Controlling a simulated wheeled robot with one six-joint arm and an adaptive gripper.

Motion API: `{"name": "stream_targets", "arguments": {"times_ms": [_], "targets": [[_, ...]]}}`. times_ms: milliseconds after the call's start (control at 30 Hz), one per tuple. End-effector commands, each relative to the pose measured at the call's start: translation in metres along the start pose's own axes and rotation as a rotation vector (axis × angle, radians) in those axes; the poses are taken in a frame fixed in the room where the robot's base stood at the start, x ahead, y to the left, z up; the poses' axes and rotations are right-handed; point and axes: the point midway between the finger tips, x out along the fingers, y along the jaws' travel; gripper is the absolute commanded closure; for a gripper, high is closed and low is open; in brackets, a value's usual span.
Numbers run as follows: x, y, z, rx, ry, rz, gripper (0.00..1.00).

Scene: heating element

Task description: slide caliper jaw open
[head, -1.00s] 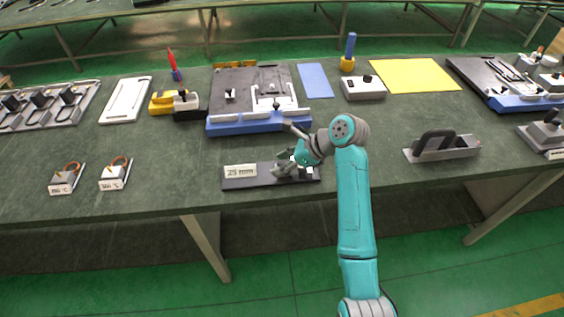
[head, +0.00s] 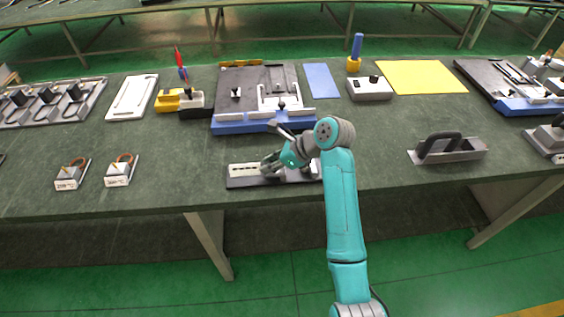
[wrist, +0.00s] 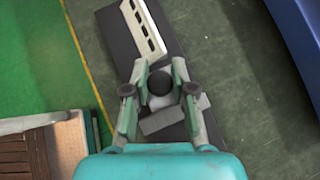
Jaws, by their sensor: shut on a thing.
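The caliper's dark base plate (head: 240,184) lies near the front edge of the green table. It also shows in the wrist view (wrist: 117,37). A pale strip with dark marks (head: 243,170) sits at its left end and is near the top in the wrist view (wrist: 143,28). My gripper (head: 268,163) is over the middle of the plate. In the wrist view my gripper (wrist: 160,76) is shut on a dark round knob (wrist: 160,83), which stands on grey metal jaw parts (wrist: 163,119). The fingers partly hide the jaw, so its gap is unclear.
A blue-edged fixture (head: 262,124) stands just behind the plate. Two small labelled blocks (head: 72,175) (head: 121,170) sit to the left. A grey tool with a dark handle (head: 447,149) lies to the right. Table surface is clear on both sides of the plate.

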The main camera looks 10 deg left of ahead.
Motion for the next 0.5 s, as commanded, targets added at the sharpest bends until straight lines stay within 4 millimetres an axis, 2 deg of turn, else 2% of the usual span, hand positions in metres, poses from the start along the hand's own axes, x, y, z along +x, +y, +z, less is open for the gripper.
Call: {"name": "stream_targets", "arguments": {"times_ms": [267, 300, 367, 500], "targets": [[0.0023, 0.0015, 0.0038, -0.002, -0.004, 0.001, 1.00], [0.0024, 0.0017, 0.0039, -0.002, -0.005, 0.002, 0.66], [0.0023, 0.0017, 0.0037, -0.002, -0.004, 0.002, 0.51], [0.0020, 0.0014, 0.0030, -0.001, -0.003, 0.001, 0.49]]}}
